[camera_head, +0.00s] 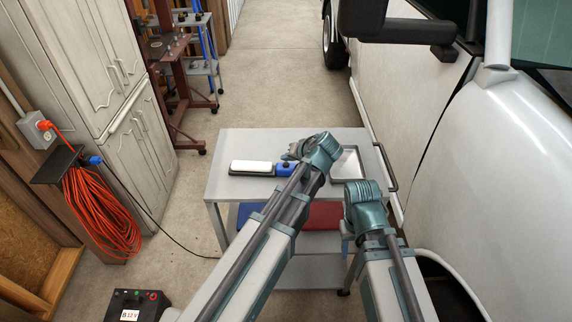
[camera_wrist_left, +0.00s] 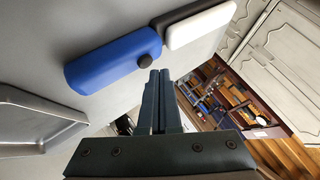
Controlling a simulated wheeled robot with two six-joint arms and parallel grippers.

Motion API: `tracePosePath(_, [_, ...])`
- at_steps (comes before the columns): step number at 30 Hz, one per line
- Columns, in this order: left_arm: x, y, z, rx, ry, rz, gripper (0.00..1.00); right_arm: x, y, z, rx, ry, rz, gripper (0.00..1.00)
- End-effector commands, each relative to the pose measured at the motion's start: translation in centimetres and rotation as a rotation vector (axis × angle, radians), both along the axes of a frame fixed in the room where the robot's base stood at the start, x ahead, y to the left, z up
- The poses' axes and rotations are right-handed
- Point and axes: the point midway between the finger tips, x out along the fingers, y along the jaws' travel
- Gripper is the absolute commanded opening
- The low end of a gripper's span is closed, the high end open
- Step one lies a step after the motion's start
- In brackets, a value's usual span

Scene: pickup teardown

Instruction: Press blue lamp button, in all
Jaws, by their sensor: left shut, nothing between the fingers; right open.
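The lamp (camera_head: 252,167) lies on the grey cart top, with a white light panel at its left and a blue handle (camera_head: 284,169) at its right. In the left wrist view the blue handle (camera_wrist_left: 105,62) and white panel (camera_wrist_left: 200,24) are close, and a dark round button (camera_wrist_left: 149,41) sits on the handle near the panel. My left gripper (camera_head: 290,154) is shut and empty by the handle. Its fingertips (camera_wrist_left: 151,74) appear just short of the button; I cannot tell whether they touch. My right gripper (camera_head: 346,232) is open, low at the cart's front, partly hidden by its wrist.
A grey tray (camera_head: 348,165) lies on the cart top (camera_head: 225,187), right of the lamp. The white pickup (camera_head: 405,100) stands close on the right. Cabinets (camera_head: 95,60) and a coiled orange cable (camera_head: 100,212) are at left. Red and blue bins sit on the lower shelf.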

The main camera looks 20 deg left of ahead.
Motion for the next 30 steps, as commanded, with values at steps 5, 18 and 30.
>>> tracePosePath(5, [-0.01,0.0,-0.74,0.0,0.0,0.0,0.0,0.0,0.0,-0.73,0.0,0.0,0.0,0.5])
tracePosePath(18, [0.0,0.0,-0.72,0.0,0.0,0.0,0.0,0.0,0.0,-0.72,0.0,0.0,0.0,0.5])
tracePosePath(30, [-0.01,0.0,-1.19,0.0,0.0,0.0,0.0,0.0,0.0,-1.19,0.0,0.0,0.0,0.5])
